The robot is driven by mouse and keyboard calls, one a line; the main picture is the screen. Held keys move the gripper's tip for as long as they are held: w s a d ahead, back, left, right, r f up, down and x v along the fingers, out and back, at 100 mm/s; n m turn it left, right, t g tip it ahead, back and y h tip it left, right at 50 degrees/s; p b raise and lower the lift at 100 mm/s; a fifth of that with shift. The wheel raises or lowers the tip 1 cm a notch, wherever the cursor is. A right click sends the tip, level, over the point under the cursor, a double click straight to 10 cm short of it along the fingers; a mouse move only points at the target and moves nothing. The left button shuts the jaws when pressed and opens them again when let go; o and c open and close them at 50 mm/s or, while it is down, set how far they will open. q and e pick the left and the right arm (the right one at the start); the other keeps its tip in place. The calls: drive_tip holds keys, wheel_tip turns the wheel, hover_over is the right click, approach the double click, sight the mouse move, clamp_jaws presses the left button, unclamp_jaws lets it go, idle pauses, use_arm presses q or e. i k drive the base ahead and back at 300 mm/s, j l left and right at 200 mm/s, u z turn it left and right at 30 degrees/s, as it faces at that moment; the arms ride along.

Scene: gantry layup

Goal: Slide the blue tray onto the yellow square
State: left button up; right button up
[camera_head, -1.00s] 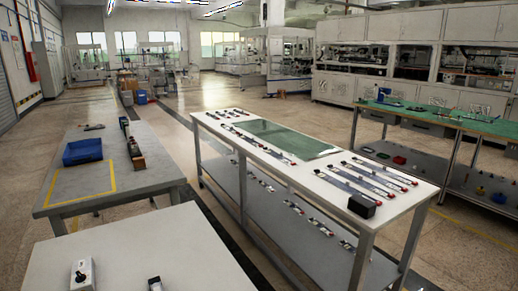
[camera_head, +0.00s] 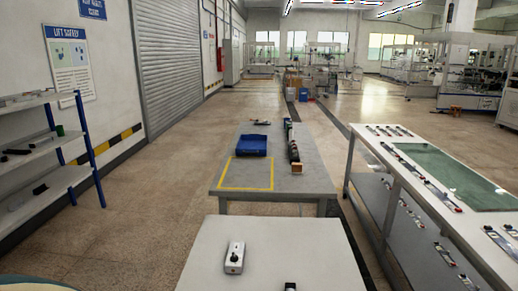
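The blue tray (camera_head: 252,145) lies on the grey table ahead of me, toward its far left part. The yellow square (camera_head: 246,187) is a taped outline on the same table, nearer to me. The tray sits at the far edge of the outline and seems to overlap its far side; the exact overlap is hard to tell. The inside of the square looks otherwise bare. Neither of my grippers shows in the view.
A row of dark and brown items (camera_head: 293,150) stands along the table, right of the tray. A white table (camera_head: 290,250) with a small white control box (camera_head: 234,258) is nearest. A long white bench (camera_head: 400,170) is right, shelves (camera_head: 40,150) left. Floor between is open.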

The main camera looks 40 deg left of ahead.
sight(255, 145)
drive_tip(key=k+j, duration=0.2)
drive_tip(key=j, duration=0.15)
drive_tip(key=k+j, duration=0.2)
drive_tip(key=j, duration=0.15)
drive_tip(key=k+j, duration=0.15)
drive_tip(key=j, duration=0.2)
drive_tip(key=k+j+u, duration=0.1)
drive_tip(key=j, duration=0.3)
drive_tip(key=k+j, duration=0.1)
drive_tip(key=j, duration=0.45)
drive_tip(key=k+j+u, duration=0.15)
drive_tip(key=j, duration=0.4)
drive_tip(key=i+j, duration=0.15)
drive_tip(key=j, duration=0.2)
drive_tip(key=i+j+u, duration=0.1)
drive_tip(key=j, duration=0.25)
drive_tip(key=i+j, duration=0.2)
drive_tip(key=j, duration=0.15)
drive_tip(key=i+j+u, duration=0.15)
drive_tip(key=i+j, duration=0.3)
drive_tip(key=i+j+u, duration=0.1)
drive_tip(key=i+j, duration=0.25)
drive_tip(key=i, duration=0.35)
